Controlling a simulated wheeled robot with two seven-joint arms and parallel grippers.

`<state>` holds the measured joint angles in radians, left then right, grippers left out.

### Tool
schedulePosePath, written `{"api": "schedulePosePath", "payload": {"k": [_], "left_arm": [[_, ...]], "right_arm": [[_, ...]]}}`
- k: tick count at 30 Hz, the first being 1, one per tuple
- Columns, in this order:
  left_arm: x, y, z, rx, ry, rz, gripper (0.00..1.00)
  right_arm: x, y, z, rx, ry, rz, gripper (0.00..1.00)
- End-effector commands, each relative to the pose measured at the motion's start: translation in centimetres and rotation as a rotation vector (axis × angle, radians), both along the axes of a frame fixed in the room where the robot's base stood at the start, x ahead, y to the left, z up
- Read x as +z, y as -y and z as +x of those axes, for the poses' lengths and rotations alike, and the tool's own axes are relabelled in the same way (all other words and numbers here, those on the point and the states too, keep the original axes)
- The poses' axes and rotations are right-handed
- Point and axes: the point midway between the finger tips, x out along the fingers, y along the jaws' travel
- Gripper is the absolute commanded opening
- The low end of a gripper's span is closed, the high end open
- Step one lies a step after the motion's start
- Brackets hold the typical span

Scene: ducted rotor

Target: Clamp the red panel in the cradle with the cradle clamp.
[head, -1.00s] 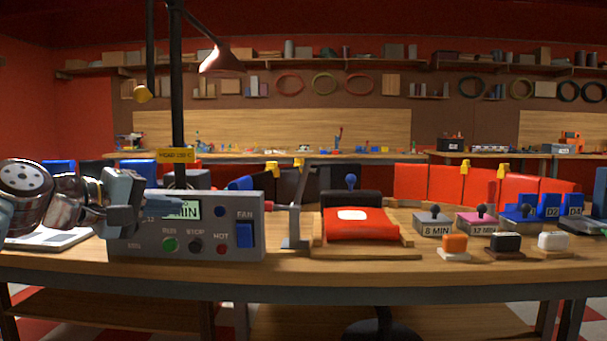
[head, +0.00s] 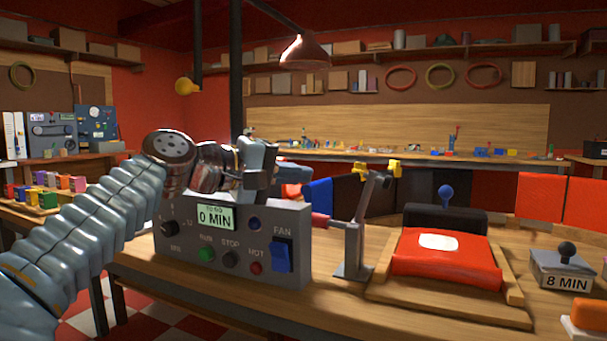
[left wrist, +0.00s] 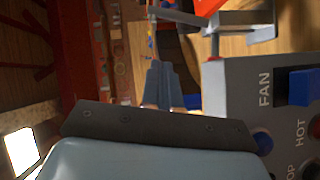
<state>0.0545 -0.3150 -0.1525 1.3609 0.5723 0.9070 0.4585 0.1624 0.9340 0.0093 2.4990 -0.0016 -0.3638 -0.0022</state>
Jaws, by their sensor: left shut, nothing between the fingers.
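The red panel (head: 445,262) with a white patch lies in the wooden cradle (head: 455,308), right of centre in the head view. The cradle clamp (head: 352,250) is a grey post at the cradle's left side. Its arm stands raised and tilted, clear of the panel, and its red handle (head: 321,220) points left toward the control box. My left gripper (head: 292,170) is shut and empty above the control box's back edge, left of the clamp and apart from it. In the left wrist view its fingers (left wrist: 164,85) are together, with the clamp (left wrist: 214,30) beyond them.
The grey control box (head: 235,240) showing 0 MIN stands close below my left gripper. A block marked 8 MIN (head: 562,270) sits right of the cradle. A black pad with a blue knob (head: 446,192) is behind the panel. A lamp (head: 304,52) hangs above.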

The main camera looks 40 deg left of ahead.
Motion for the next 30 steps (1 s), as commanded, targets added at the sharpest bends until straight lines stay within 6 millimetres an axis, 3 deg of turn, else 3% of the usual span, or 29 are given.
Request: {"api": "schedulePosePath", "payload": {"k": [9, 18, 30], "left_arm": [[-1.0, 2.3, 6.5, -0.002, -0.003, 0.0, 0.0], [-1.9, 5.4, 7.8, -0.001, -0.001, 0.0, 0.0], [-2.0, 5.7, 7.9, 0.0, -0.001, 0.0, 0.0]], "right_arm": [[0.5, -0.1, 0.0, 0.003, -0.001, 0.002, 0.43], [0.5, -0.2, 0.0, 0.003, -0.001, 0.002, 0.43], [0.5, -0.2, 0.0, 0.003, -0.001, 0.002, 0.43]]}}
